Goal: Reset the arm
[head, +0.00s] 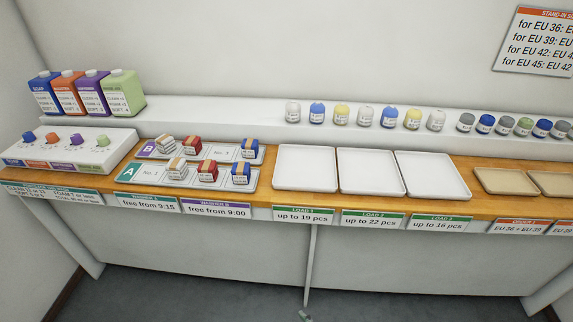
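My arm and my gripper do not show clearly in the head view. A small grey-green piece at the bottom edge (305,315) is cut off, and I cannot tell what it is. The wooden counter (290,205) in front of me carries the workwear issue items. Two labelled trays on it, B (225,153) and A (209,178), hold several small red, blue and white packs with tan bands. Three white load trays (305,185) (371,190) (432,194) to their right are empty.
Soap-type jugs (87,93) stand at the back left behind a sloped dispenser panel (66,150) with coloured knobs. Several small jars (366,115) line the rear ledge. Tan trays (506,181) sit at the right. A sign (540,40) hangs on the wall. Grey floor lies below.

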